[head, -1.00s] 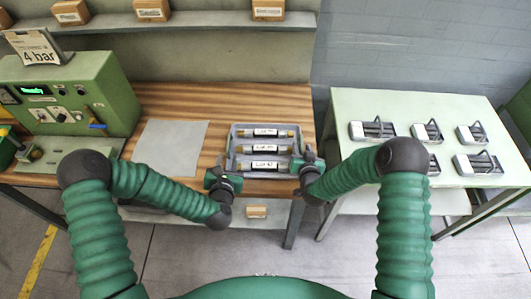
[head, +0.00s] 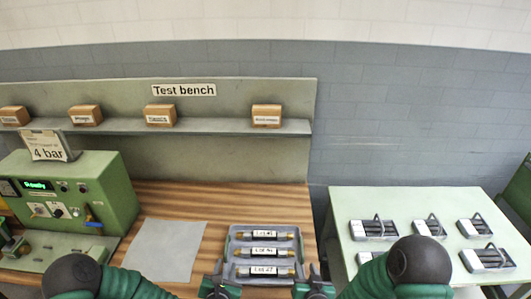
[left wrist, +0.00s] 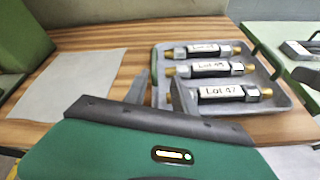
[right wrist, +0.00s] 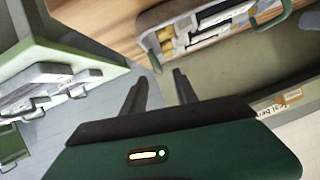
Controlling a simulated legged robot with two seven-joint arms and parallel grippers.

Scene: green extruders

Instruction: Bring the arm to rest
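My left gripper (head: 219,287) is at the bottom of the head view, by the tray's near left corner. Its two fingers (left wrist: 160,95) stand apart and empty in the left wrist view. My right gripper (head: 314,284) is by the tray's near right corner. Its fingers (right wrist: 160,92) also stand apart and empty in the right wrist view. The grey tray (head: 230,256) lies on the wooden bench (head: 180,200) and holds three labelled cylinders (head: 264,251). The nearest cylinder (left wrist: 222,93) reads "Lot 47" in the left wrist view.
A grey mat (head: 165,249) lies left of the tray. A green test machine (head: 75,190) showing "Ready" stands further left. A pale green table (head: 345,225) with several small grey racks (head: 374,229) is at right. A shelf (head: 215,126) with labelled boxes runs behind the bench.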

